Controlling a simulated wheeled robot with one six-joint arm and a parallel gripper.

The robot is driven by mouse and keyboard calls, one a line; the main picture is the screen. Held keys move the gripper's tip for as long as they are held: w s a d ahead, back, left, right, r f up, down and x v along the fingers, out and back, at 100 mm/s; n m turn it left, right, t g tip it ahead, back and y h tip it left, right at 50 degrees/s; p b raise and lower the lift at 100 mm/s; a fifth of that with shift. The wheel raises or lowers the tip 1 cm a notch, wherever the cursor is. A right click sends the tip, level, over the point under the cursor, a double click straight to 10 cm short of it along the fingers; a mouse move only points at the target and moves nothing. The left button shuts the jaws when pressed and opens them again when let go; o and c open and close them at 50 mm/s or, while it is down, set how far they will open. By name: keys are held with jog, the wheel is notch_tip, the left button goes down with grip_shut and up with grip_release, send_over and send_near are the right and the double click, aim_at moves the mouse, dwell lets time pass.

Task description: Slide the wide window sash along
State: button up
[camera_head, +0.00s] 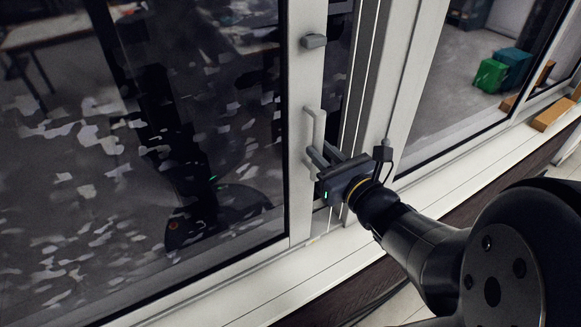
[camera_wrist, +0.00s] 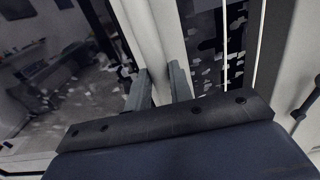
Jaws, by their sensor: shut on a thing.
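The wide window sash (camera_head: 303,80) fills the left of the head view, with a white frame and a large dark pane covered in pale patches. A pale upright bar handle (camera_head: 318,122) is on its right stile. My gripper (camera_head: 318,157) is at the lower part of this handle, its two fingers closed around it from the right. In the wrist view my gripper (camera_wrist: 160,88) shows a finger on each side of a white upright piece. The exact contact is partly hidden by the fingers and gripper body.
A small grey latch (camera_head: 314,41) sits higher on the same stile. Right of the stile are a narrow dark strip and white upright frames (camera_head: 385,80). The white sill (camera_head: 350,245) runs below. Green boxes (camera_head: 490,76) and wooden blocks (camera_head: 552,114) are at the upper right.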

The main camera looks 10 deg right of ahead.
jog(key=s+a+b, duration=0.2)
jog(key=a, duration=0.5)
jog(key=shift+s+b, duration=0.35)
jog(key=shift+s, duration=0.05)
jog(key=shift+f, duration=0.1)
dwell(0.4)
